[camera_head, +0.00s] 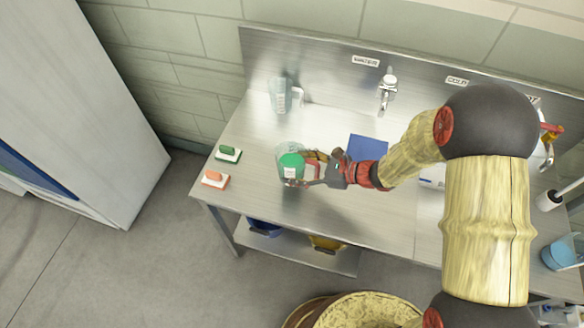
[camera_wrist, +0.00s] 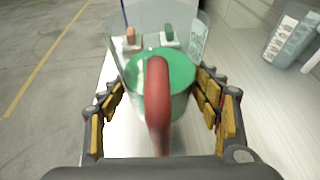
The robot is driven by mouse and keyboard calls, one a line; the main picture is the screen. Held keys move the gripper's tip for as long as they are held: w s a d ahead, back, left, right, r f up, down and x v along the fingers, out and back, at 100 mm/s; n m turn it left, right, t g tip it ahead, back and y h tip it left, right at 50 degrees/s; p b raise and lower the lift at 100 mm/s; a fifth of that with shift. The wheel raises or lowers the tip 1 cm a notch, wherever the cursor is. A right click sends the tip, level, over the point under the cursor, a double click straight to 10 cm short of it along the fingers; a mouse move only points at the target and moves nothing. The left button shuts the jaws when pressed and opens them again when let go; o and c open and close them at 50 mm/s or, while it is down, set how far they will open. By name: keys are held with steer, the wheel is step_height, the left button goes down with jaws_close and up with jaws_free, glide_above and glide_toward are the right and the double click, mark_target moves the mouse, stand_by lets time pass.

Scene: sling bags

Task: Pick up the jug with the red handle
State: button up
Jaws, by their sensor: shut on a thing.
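The jug with the red handle (camera_wrist: 157,100) is clear, with a green surface showing inside. In the wrist view it stands between my gripper's two fingers (camera_wrist: 162,110), and its red handle points toward the wrist. In the head view the jug (camera_head: 291,165) is at the left part of the steel counter, with my gripper (camera_head: 300,172) reaching it from the right. My gripper is shut on the jug. Whether the jug's base touches the counter is hidden.
Another clear jug (camera_head: 281,96) stands at the back of the counter (camera_head: 250,190). A green brush (camera_head: 228,153) and an orange brush (camera_head: 215,178) lie at the left edge. A blue sheet (camera_head: 367,149) lies behind my forearm.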

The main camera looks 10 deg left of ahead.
mark_target(301, 168)
steer(key=d+r, duration=0.1)
steer(key=s+r, duration=0.1)
steer(key=r, duration=0.1)
steer(key=s+d+r, duration=0.1)
steer(key=shift+s+d+r+p, duration=0.1)
steer(key=shift+d+r+p, duration=0.2)
steer(key=shift+p, duration=0.1)
steer(key=s+d+r+p, duration=0.1)
steer(key=s+d+r, duration=0.2)
steer(key=s+d, duration=0.3)
steer(key=shift+d, duration=0.1)
